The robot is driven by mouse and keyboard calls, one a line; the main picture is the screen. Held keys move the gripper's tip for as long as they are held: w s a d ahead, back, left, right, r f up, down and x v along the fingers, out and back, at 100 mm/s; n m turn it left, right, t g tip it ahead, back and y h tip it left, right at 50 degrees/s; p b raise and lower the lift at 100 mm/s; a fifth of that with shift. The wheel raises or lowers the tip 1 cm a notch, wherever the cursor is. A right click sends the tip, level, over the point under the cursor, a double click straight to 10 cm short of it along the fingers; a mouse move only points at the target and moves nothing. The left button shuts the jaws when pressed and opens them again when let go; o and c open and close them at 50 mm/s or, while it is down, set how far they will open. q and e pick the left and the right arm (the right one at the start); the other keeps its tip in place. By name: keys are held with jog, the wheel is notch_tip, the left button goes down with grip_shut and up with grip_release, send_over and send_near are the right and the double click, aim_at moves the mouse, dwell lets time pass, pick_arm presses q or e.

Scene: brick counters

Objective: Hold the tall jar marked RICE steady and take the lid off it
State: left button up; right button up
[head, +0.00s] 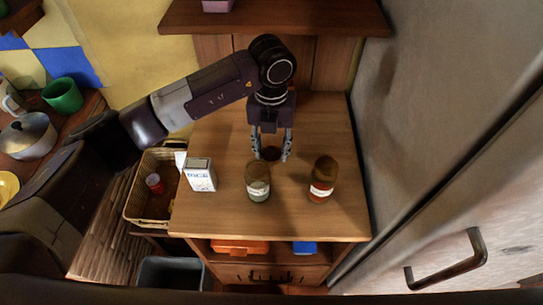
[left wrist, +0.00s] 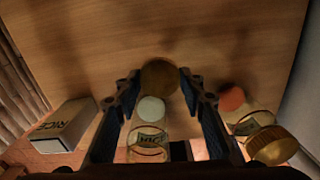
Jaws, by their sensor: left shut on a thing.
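A glass jar with pale contents and a label (head: 258,190) stands upright at the middle of the wooden counter. In the left wrist view, the jar (left wrist: 148,142) shows between my fingers; its label is too small to read surely and its top is partly hidden. My left gripper (head: 271,151) points down just behind that jar. It is shut on a round brown lid (left wrist: 160,77), held between the fingertips and apart from the jar. My right gripper is not in view.
A second jar with orange-red contents (head: 322,183) and a gold-brown lid (left wrist: 272,146) stands to the right. A basket (head: 133,207) is left of the counter (head: 220,220). A large door with a handle (head: 446,265) bounds the right. The counter's front strip is clear.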

aim_at(271, 168)
pick_arm(q)
notch_tip(271, 168, down, 5)
jog(key=shift+r+p, duration=0.2)
jog(key=shift+p, duration=0.3)
jog(key=shift+f+b, duration=0.25)
jog(key=shift+b, duration=0.05)
jog(key=o, duration=1.3)
jog(key=shift+r, duration=0.1)
